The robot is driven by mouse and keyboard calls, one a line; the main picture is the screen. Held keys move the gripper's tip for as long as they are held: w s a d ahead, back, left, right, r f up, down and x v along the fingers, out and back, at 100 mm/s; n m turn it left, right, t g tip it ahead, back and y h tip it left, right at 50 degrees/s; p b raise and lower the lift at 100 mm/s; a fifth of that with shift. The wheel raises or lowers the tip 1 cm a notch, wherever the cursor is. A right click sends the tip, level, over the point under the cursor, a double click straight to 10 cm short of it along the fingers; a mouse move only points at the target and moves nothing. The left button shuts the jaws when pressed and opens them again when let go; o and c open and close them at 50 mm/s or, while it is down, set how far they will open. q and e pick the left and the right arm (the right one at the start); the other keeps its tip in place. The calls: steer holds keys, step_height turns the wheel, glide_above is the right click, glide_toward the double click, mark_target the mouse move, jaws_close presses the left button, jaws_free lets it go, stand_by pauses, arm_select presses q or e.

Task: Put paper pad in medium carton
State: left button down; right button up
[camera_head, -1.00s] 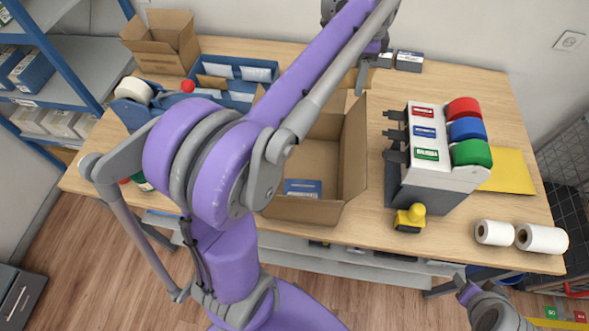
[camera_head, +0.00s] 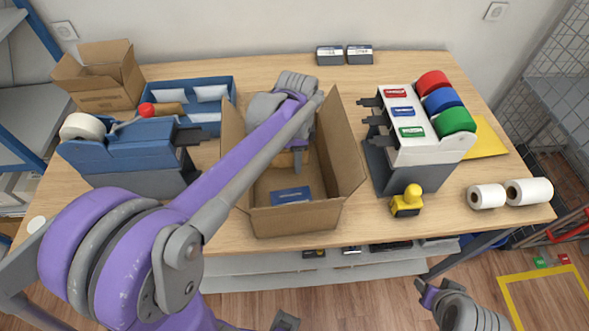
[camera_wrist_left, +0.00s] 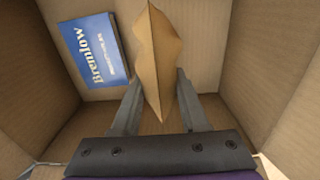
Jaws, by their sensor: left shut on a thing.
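The open medium carton (camera_head: 345,165) stands in the middle of the counter with its flaps spread. My left gripper (camera_head: 292,168) reaches down into it from above. It is shut on the paper pad (camera_wrist_left: 155,60), a crumpled brown paper piece standing upright between the fingers in the left wrist view. In the head view the pad is mostly hidden by the gripper.
A tape dispenser (camera_head: 130,155) and a blue tray (camera_head: 190,85) stand left of the carton. A label dispenser (camera_head: 405,150) with coloured rolls and a yellow stamp (camera_head: 407,200) are on the right. A smaller open carton (camera_head: 105,85) stands at the back left.

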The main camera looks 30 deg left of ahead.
arm_select(q)
steer(key=shift+f, duration=2.15)
steer(key=shift+f, duration=0.1)
steer(key=shift+c, duration=2.1)
jaws_free()
step_height(320, 180, up, 12)
steer(key=shift+r, duration=0.15)
